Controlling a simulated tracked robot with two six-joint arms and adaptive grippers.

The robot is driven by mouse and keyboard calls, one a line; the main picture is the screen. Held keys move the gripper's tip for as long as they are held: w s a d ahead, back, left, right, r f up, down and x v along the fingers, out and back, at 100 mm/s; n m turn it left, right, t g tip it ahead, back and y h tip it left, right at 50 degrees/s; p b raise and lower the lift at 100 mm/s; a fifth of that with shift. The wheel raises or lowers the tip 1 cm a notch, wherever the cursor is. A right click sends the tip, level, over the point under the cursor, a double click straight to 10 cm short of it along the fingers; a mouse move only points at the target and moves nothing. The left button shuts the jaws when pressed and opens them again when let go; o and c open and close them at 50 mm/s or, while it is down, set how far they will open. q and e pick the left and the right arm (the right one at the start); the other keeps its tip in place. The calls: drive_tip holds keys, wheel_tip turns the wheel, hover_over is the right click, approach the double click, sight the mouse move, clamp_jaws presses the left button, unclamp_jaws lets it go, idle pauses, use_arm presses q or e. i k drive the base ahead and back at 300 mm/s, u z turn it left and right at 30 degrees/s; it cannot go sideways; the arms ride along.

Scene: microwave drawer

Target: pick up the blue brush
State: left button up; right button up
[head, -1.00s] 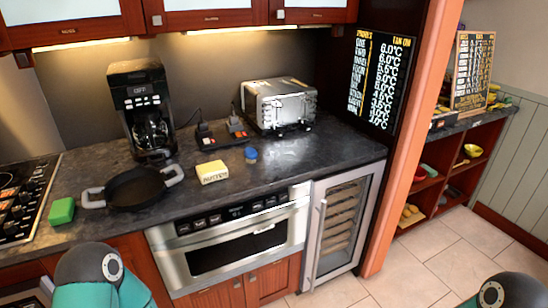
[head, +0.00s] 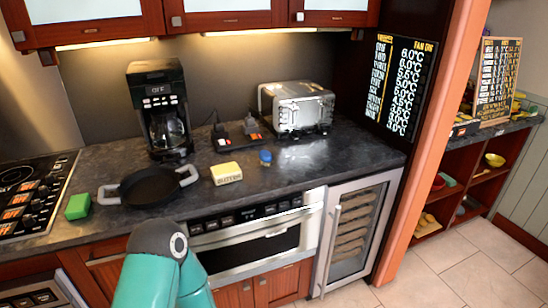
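A small blue object, seemingly the blue brush (head: 265,157), sits on the dark countertop, near the front edge and right of the butter block. It is too small to make out bristles or a handle. A teal and grey link of my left arm rises at the bottom, left of centre, in front of the cabinet. Neither of my grippers shows in the head view.
The yellow butter block (head: 226,173) lies left of the brush. Behind are a coffee maker (head: 160,106), a black item with red parts (head: 237,138) and a silver toaster (head: 297,109). A black pan (head: 149,187) and green block (head: 78,206) stand left. Counter right of the brush is clear.

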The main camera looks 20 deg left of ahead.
sight(265, 156)
drive_tip(key=i, duration=0.95)
drive_tip(key=u, duration=0.05)
